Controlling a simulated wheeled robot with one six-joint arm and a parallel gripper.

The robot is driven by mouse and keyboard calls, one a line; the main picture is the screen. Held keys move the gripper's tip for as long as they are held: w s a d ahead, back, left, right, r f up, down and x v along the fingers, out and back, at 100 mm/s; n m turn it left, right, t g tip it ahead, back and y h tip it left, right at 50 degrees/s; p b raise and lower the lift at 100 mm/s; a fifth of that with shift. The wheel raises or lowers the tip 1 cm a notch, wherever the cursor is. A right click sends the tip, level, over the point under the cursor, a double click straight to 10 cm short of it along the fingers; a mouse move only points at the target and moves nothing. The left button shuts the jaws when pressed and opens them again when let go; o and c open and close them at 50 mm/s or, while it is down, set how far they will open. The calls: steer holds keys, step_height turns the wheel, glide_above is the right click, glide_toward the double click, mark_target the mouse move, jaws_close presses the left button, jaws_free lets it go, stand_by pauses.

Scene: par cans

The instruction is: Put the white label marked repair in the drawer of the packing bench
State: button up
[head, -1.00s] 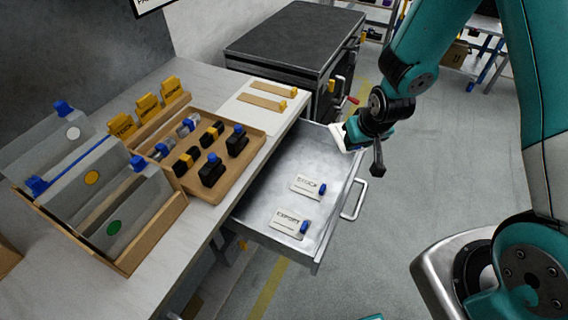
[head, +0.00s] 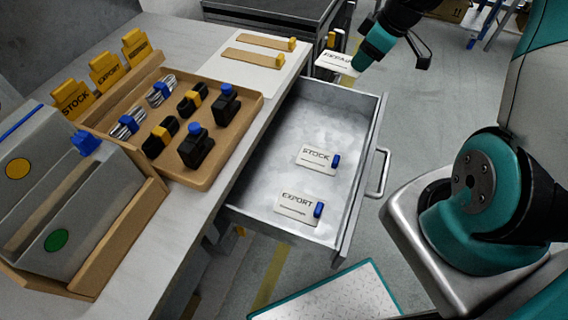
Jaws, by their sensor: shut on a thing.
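The white label marked repair (head: 334,62) is held at the far end of the open drawer, above and just beyond its back right corner. My gripper (head: 362,58) is shut on the label's right end; its fingertips are partly hidden. The drawer (head: 287,140) of the packing bench (head: 213,32) is pulled out, with a handle on its right side. Inside lie two white labels with blue tabs, one marked stock (head: 317,157) and one marked export (head: 297,205). The far part of the drawer floor is bare.
On the bench stand a wooden tray (head: 222,150) of stamps and clips, yellow stock and export tabs (head: 107,72), and a file rack (head: 125,240). Two wooden strips with yellow ends (head: 259,50) lie on a white sheet. A dark cabinet (head: 270,8) stands behind.

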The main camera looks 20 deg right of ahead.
mark_target(344, 126)
steer(key=shift+n, duration=0.6)
steer(key=f, duration=1.3)
steer(key=d+f+b, duration=0.1)
steer(key=f, duration=0.5)
steer(key=shift+s+f, duration=0.3)
steer(key=shift+f, duration=0.1)
steer(key=shift+f, duration=0.2)
steer(key=o, duration=1)
steer(key=shift+r, duration=0.1)
